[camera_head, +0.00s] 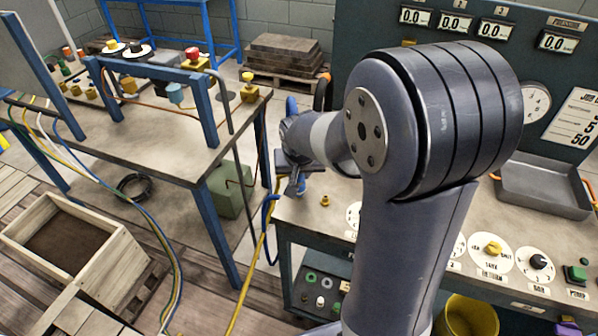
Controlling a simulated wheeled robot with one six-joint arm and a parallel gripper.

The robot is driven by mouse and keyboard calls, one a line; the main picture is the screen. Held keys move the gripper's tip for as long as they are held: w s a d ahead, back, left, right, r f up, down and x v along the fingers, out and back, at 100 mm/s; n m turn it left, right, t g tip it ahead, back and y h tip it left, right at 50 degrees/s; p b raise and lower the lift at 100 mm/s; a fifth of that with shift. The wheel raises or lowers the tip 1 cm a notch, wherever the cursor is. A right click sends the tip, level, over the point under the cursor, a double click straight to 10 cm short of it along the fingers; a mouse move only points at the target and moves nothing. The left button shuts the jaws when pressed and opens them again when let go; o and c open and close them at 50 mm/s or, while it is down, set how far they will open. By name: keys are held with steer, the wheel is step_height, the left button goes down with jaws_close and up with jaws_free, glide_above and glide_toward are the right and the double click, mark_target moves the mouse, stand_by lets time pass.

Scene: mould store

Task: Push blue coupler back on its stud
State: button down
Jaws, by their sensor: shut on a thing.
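My gripper (294,172) is at the left end of the control bench, partly hidden by my wrist. It is shut on what looks like the blue coupler (302,186), of which only a small part shows. A blue hose (269,215) hangs beside it at the bench's left edge. A small brass stud (325,200) stands upright on the bench top, to the right of and nearer than the gripper, apart from it. Whether this is the coupler's own stud, I cannot tell.
The control bench (310,211) carries dials, knobs and a grey tray (543,186). A blue-legged table (150,150) with fittings stands left, across a gap with a yellow hose (262,250). A wooden box (75,240) and yellow bucket (467,318) are low down.

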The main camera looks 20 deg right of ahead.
steer(key=shift+f+b, duration=0.9)
steer(key=shift+f, duration=0.05)
stand_by(1.5)
steer(key=c, duration=1.1)
jaws_free()
steer(key=shift+r, duration=0.1)
steer(key=v, duration=1)
steer(key=shift+r, duration=0.25)
steer(key=shift+s+f, duration=0.1)
